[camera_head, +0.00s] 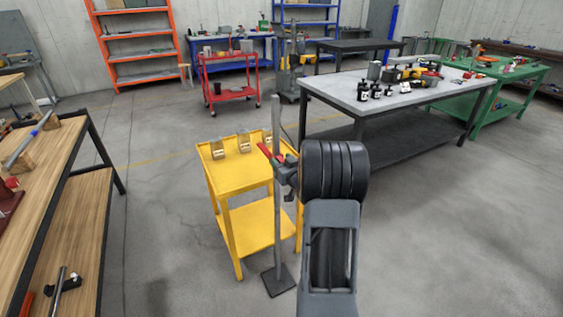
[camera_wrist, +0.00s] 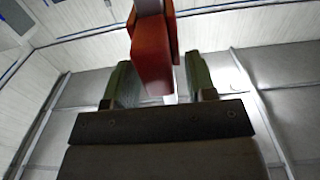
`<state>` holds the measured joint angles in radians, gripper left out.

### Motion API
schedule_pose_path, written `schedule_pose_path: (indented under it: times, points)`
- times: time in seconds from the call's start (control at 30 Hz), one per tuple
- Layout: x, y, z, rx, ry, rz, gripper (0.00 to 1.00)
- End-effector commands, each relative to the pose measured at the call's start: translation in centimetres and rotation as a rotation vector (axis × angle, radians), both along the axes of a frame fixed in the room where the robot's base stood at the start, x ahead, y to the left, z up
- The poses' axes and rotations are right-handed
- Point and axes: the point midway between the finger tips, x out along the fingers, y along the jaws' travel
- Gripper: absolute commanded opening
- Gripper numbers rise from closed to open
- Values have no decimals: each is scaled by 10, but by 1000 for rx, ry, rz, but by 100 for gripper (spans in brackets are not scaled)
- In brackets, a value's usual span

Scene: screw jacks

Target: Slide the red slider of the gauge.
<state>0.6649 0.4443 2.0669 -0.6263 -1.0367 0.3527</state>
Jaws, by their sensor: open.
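The gauge is a tall grey post (camera_head: 277,215) standing upright on a dark square base plate (camera_head: 279,279) on the floor. Its red slider (camera_head: 265,151) sits on the post a little above the yellow cart's top level in the picture. In the wrist view the red slider (camera_wrist: 152,58) is large and close. My gripper (camera_head: 283,165) is at the post beside the slider, partly hidden by my wrist. In the wrist view my gripper (camera_wrist: 160,82) is open, with a greenish finger on each side of the slider's near end. I cannot tell whether either finger touches it.
A yellow cart (camera_head: 233,181) with several small metal pieces stands just left of the post. A grey-topped table (camera_head: 345,87) with black jacks is behind to the right. A wooden bench (camera_head: 48,152) is at left. Floor between bench and cart is clear.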

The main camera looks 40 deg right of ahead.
Motion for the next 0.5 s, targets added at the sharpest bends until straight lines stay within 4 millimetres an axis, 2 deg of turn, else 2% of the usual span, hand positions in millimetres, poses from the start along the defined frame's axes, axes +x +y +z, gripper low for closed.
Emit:
schedule_pose_path:
  times: [0.3,0.5]
  points:
    - [2,0,0,0,0,0,51]
    - [2,0,0,0,0,0,33]
